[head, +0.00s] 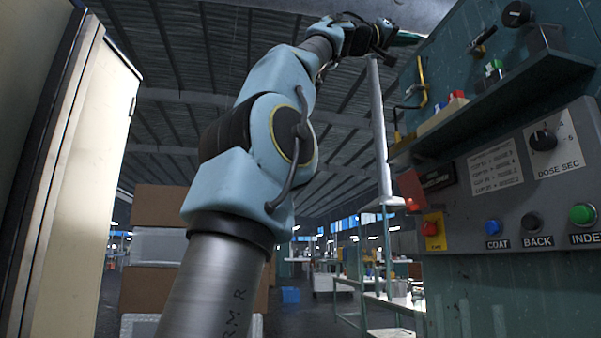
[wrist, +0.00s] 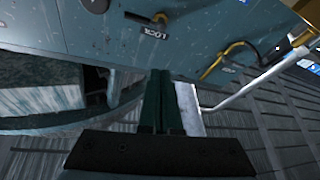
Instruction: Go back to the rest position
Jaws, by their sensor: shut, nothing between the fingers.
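My arm reaches up through the middle of the head view. My gripper (head: 408,38) is high at the top right, in front of the upper part of the teal machine (head: 455,60). Its dark green fingers point right, toward the machine. In the wrist view the two fingers of my gripper (wrist: 161,78) lie side by side, shut and empty, pointing at the teal panel (wrist: 215,35). I cannot tell from these views whether the fingertips touch the panel.
A control panel (head: 530,215) with buttons and a dose dial juts out at right, below a shelf (head: 500,95). A pale upright bar (head: 380,135) stands close under my gripper. A cream cabinet (head: 85,160) is at left, and stacked boxes (head: 155,245) stand behind my arm.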

